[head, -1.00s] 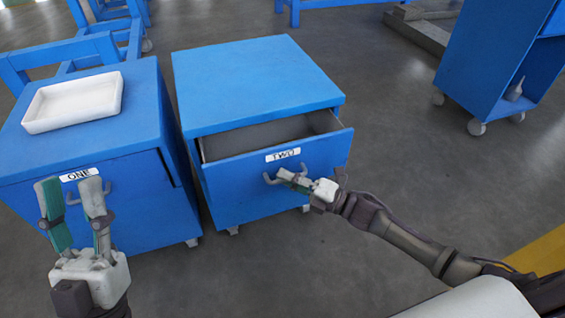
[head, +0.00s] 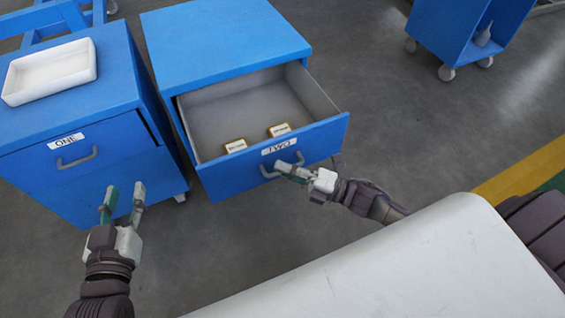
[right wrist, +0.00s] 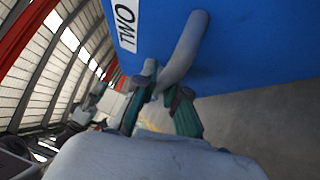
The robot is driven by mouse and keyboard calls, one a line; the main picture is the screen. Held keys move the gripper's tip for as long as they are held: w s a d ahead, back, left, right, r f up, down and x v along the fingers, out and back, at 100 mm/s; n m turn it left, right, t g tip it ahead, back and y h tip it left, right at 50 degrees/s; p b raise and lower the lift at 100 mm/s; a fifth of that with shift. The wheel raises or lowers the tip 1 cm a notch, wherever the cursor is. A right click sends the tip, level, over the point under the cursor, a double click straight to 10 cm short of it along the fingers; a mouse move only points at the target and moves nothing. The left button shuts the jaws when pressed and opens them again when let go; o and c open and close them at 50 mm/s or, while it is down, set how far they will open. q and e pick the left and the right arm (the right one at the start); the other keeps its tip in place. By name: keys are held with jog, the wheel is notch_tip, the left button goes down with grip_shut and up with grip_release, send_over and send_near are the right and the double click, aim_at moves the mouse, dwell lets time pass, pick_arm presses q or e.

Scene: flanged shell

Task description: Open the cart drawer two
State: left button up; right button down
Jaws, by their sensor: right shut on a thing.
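The blue cart with drawer TWO (head: 225,38) stands in the middle of the head view. Its drawer (head: 235,113) is pulled well out, and two small labelled boxes (head: 280,130) (head: 236,146) lie inside near the front. My right gripper (head: 290,169) is at the drawer front, shut on the grey handle (head: 270,173) below the TWO label (head: 279,147). In the right wrist view the handle (right wrist: 186,52) runs between the fingers. My left gripper (head: 124,203) is open and empty in front of the cart marked ONE.
Cart ONE (head: 70,95) stands close on the left with its drawer shut and a white tray (head: 50,70) on top. A blue wheeled shelf (head: 465,30) stands at the back right. The floor right of cart TWO is clear.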

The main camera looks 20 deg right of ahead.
jog(key=c, duration=1.2)
grip_release()
jog(key=v, duration=1.2)
